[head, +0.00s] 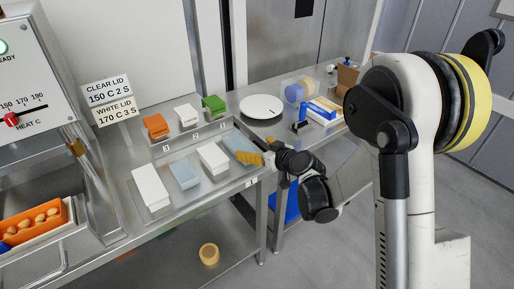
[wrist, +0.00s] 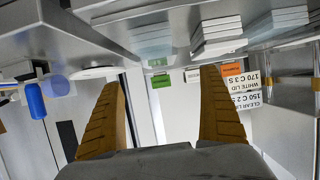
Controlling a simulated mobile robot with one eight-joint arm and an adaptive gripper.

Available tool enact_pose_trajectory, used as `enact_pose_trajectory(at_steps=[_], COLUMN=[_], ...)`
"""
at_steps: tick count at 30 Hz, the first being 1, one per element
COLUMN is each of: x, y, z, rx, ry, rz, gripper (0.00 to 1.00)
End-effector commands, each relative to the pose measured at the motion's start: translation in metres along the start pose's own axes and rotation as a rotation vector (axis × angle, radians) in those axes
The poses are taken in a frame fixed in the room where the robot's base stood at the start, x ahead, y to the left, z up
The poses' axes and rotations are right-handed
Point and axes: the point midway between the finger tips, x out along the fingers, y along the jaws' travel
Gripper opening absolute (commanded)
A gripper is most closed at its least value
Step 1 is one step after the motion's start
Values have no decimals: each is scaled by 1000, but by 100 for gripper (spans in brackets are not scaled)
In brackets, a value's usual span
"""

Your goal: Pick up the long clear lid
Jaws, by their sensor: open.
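Two stacks of clear, bluish lids lie on the steel table. The longer-looking clear stack (head: 239,146) is at the right end of the front row; a shorter clear stack (head: 184,175) lies between two white stacks. My gripper (head: 249,158) has yellow-orange fingers and is at the table's front edge, by the near end of the right clear stack, partly covering it. In the wrist view, which looks upside down, my gripper (wrist: 162,80) is open and empty, with a clear stack (wrist: 152,48) beyond the gap between its fingers. Contact cannot be told.
White lid stacks (head: 213,158) and (head: 150,187) share the front row. Orange (head: 156,126), white (head: 187,115) and green (head: 213,103) items stand behind. A white round plate (head: 260,107) lies to the right. A heat machine (head: 28,75) stands left.

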Motion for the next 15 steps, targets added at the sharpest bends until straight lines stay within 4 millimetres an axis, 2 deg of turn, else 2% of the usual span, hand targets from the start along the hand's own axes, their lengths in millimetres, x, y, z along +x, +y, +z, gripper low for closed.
enact_pose_trajectory(at_steps=[9, 15], x=[48, 71], y=[0, 2], z=[2, 2], rx=[-1, 0], ry=[0, -1], rz=[-2, -1], gripper=[90, 90])
